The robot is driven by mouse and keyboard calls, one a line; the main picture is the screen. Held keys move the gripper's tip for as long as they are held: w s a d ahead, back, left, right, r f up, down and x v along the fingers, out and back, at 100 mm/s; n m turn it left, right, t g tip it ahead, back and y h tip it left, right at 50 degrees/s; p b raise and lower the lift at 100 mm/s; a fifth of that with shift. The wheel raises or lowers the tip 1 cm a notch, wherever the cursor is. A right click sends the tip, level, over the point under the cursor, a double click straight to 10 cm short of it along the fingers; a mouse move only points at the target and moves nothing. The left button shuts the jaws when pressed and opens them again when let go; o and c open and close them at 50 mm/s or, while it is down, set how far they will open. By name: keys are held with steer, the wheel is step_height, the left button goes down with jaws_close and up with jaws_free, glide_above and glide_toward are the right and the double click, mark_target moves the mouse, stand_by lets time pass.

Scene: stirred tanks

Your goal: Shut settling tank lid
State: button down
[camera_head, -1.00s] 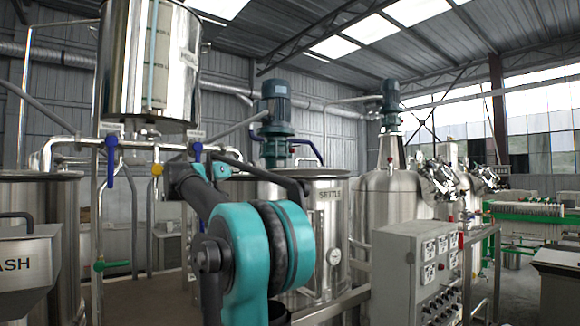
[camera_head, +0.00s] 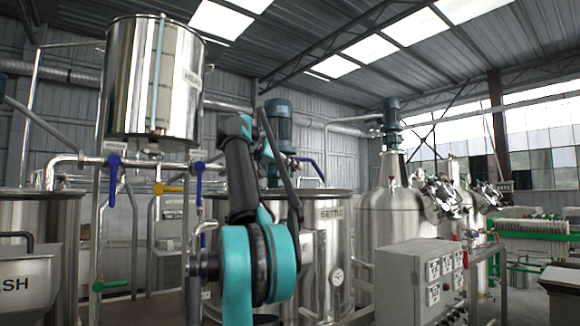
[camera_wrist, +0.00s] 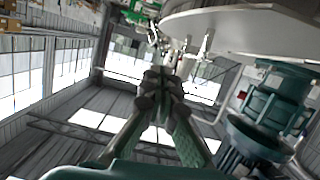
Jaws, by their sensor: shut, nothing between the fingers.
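The steel settling tank (camera_head: 322,255), its label partly readable as "SETTLE", stands behind my arm in the head view. Its top is seen nearly edge-on, and my arm hides part of it. I cannot tell there how the lid stands. A teal motor (camera_head: 279,125) rises above the tank. In the wrist view, a broad pale disc-like surface (camera_wrist: 245,32) fills the upper right, perhaps the tank top or lid. A teal motor (camera_wrist: 275,105) shows at the right. My gripper (camera_wrist: 165,75) is shut and empty, apparently apart from the pale surface. Its fingertips are not distinct in the head view.
A raised steel vessel (camera_head: 150,80) and pipes with blue valve handles (camera_head: 197,183) and a yellow handle (camera_head: 168,188) stand left of my arm. A grey control box (camera_head: 412,280) stands at front right. A domed tank (camera_head: 390,215) stands behind it.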

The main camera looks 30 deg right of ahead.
steer(key=x, duration=0.5)
steer(key=shift+s+d, duration=0.1)
steer(key=shift+d, duration=0.15)
step_height(320, 180, down, 3)
steer(key=shift+s+r, duration=0.1)
steer(key=shift+f, duration=0.65)
steer(key=shift+s+f+m, duration=0.1)
steer(key=shift+f+m, duration=0.2)
steer(key=shift+f, duration=0.4)
steer(key=shift+s+f+m, duration=0.15)
steer(key=shift+f+m, duration=0.15)
steer(key=shift+f, duration=0.45)
